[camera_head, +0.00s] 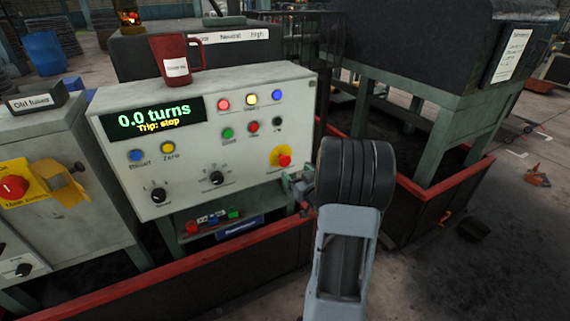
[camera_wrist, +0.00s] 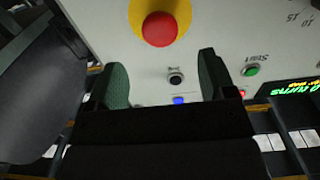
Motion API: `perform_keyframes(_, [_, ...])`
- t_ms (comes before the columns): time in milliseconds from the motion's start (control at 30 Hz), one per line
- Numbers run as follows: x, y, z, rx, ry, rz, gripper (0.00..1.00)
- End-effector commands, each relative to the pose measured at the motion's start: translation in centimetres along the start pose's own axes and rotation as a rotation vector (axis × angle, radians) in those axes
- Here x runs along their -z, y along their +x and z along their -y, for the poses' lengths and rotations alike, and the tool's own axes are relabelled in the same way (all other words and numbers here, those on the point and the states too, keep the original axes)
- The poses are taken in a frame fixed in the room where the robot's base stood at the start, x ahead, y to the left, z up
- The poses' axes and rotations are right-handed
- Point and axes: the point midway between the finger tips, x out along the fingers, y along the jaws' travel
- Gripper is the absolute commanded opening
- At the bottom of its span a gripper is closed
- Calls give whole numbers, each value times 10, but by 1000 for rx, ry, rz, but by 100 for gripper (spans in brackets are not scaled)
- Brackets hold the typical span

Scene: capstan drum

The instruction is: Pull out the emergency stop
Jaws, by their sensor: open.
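The emergency stop (camera_head: 285,160) is a red mushroom button on a yellow round plate, low on the right of the grey control panel (camera_head: 188,117). In the wrist view, where the panel shows upside down, the red button (camera_wrist: 159,29) is at top centre. My gripper (camera_head: 298,186) is at the panel's lower right edge, just below and right of the button, partly hidden by my arm. In the wrist view my gripper (camera_wrist: 163,65) shows two green-padded fingers apart with nothing between them. The button lies beyond the fingertips, roughly midway between them. The display (camera_head: 155,117) reads "0.0 turns" and "Trip: stop".
Several buttons and knobs share the panel, including a green start button (camera_wrist: 252,70) near one finger. A red mug (camera_head: 175,60) stands on top. A red-rimmed barrier (camera_head: 245,237) runs below. A yellow-plated red switch (camera_head: 13,187) is on the left cabinet.

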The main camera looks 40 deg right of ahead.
Motion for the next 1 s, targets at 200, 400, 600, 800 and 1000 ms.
perform_keyframes(200, [-1, 42, 1, 2, 0, 1, 76])
perform_keyframes(400, [0, 68, 0, 1, -1, 1, 76])
perform_keyframes(600, [0, 81, 0, -2, 0, 1, 76])
perform_keyframes(800, [0, 84, 0, -2, 0, 1, 76])
perform_keyframes(1000, [0, 84, 0, -2, 0, 1, 73])
